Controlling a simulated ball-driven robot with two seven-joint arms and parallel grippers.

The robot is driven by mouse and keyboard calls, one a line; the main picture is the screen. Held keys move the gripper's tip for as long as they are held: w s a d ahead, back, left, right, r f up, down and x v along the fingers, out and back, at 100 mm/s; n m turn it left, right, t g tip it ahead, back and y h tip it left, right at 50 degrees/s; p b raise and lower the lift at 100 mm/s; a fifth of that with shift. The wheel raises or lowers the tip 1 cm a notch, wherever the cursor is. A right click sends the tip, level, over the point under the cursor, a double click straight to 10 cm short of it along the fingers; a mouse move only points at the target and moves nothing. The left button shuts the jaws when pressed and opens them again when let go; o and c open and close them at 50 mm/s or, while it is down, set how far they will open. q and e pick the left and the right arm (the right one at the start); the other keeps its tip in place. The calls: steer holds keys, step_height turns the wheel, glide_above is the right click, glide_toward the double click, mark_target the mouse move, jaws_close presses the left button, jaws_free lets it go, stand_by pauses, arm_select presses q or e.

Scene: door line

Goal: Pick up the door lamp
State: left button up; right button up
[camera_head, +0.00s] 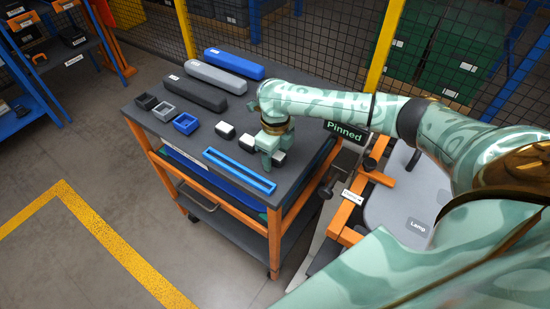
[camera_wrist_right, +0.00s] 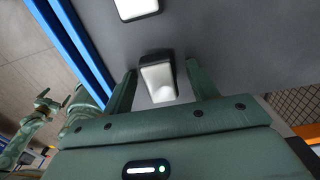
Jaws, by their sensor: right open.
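Small door lamps with white faces and dark bases stand in a row on the cart top. One lamp (camera_head: 225,130) and another (camera_head: 247,141) show clear in the head view. A third lamp (camera_head: 279,159) is partly hidden by my right gripper (camera_head: 269,154). In the right wrist view, a lamp (camera_wrist_right: 158,80) lies between the spread fingertips of that gripper (camera_wrist_right: 160,85), with space on both sides. Another lamp (camera_wrist_right: 137,8) is at the top edge. The right gripper is open and empty, low over the cart top. My left gripper does not show in the head view.
The cart (camera_head: 300,100) also holds a long blue tray (camera_head: 238,171), small bins (camera_head: 186,123), and blue, grey and dark bars (camera_head: 192,93). A "Pinned" sign (camera_head: 345,131) stands at its right edge. A grey panel labelled "Lamp" (camera_head: 395,207) is on an orange frame.

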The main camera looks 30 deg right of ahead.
steer(key=shift+r, duration=0.1)
steer(key=c, duration=1.1)
steer(key=shift+o, duration=0.2)
steer(key=shift+r, duration=0.1)
steer(key=shift+r, duration=0.2)
steer(key=r+p, duration=0.1)
steer(key=r, duration=0.2)
steer(key=shift+s+a+r+p, duration=0.15)
steer(key=shift+a+r+p, duration=0.05)
steer(key=shift+r+p, duration=0.2)
steer(key=s+a+r+p, duration=0.5)
steer(key=s+a+r, duration=0.3)
steer(key=s+a, duration=0.1)
steer(key=shift+s+r, duration=0.35)
steer(key=shift+s, duration=0.1)
